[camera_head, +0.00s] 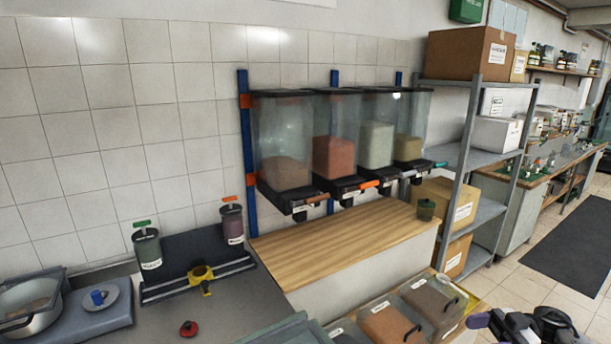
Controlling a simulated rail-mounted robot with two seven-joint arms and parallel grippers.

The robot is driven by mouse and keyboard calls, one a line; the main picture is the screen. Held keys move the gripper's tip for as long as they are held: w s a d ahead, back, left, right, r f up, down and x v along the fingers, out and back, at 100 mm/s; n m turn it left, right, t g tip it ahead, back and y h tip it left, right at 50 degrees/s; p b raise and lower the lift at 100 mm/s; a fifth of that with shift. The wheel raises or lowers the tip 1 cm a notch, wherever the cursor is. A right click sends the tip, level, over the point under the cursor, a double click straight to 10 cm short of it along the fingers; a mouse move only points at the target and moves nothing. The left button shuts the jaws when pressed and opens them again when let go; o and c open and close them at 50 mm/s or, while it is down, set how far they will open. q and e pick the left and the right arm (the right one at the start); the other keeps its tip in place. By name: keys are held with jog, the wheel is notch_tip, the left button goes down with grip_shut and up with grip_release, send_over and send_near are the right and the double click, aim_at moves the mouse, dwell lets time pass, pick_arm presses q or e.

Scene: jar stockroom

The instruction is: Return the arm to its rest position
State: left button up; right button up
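My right gripper (515,325) shows only in part at the bottom right corner, with the arm cut off by the picture edge. A small purple-grey piece (478,320) shows at its left end; I cannot tell whether it is held or part of the gripper. The finger opening is not clear. The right gripper is beside the clear-lidded bins (432,300), and I cannot tell whether it touches them. My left gripper and arm are not in view.
Two lidded jars (147,250) (232,223) stand by a yellow clamp (201,275). A red-topped item (188,328) and metal pot (30,305) are left. Grey shelving (468,150) is right.

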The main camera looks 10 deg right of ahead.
jog(key=w+a+f+m+t+h, duration=0.2)
jog(key=a+f+m+t+h, duration=0.35)
jog(key=a+f+t, duration=0.65)
jog(key=s+f+m+g+h, duration=0.3)
jog(key=s+f+h, duration=0.4)
jog(key=s+h, duration=0.35)
jog(key=s+d+r+n+g+h, duration=0.15)
jog(key=s+g+h, duration=0.25)
jog(key=s, duration=0.6)
jog(key=s+d+g+h, duration=0.2)
jog(key=s+g+h, duration=0.15)
jog(key=s, duration=0.65)
jog(key=s+a+f+m+y, duration=0.2)
jog(key=a+f+m+y, duration=0.15)
jog(key=a, duration=0.45)
jog(key=a+f+m+g+y, duration=0.1)
jog(key=a+f+m+y, duration=0.2)
jog(key=a, duration=0.7)
pick_arm(q)
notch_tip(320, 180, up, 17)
jog(key=p, duration=1.7)
pick_arm(e)
notch_tip(320, 180, up, 18)
jog(key=shift+s+r, duration=0.25)
jog(key=shift+s, duration=0.2)
